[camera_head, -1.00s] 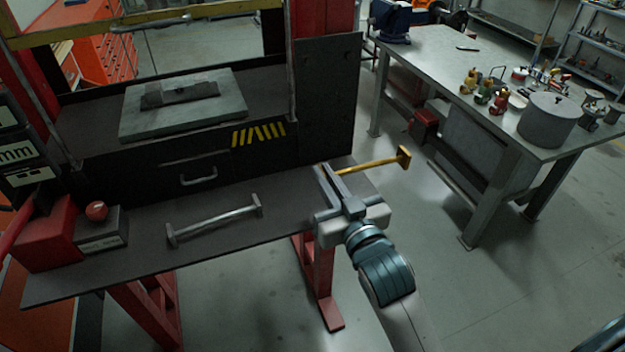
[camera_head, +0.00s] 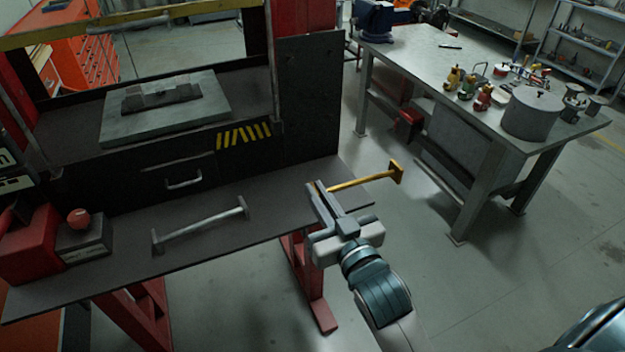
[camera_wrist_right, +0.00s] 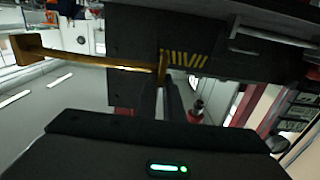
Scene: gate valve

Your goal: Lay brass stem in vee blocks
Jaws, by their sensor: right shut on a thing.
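The brass stem (camera_head: 365,182) is a thin gold rod with a flat block at its far right end. My right gripper (camera_head: 322,190) is shut on the stem near its left end. The stem extends right, past the bench's right edge, over the floor. In the right wrist view, the stem (camera_wrist_right: 100,62) runs left from the fingers (camera_wrist_right: 168,90). Dark blocks (camera_head: 160,97), possibly the vee blocks, sit on a grey plate (camera_head: 125,128) inside the press; their grooves are hard to make out. My left gripper is out of view.
A grey bar with end blocks (camera_head: 200,224) lies on the dark shelf (camera_head: 260,215) in front of the press. A steel table (camera_head: 430,75) stands back right.

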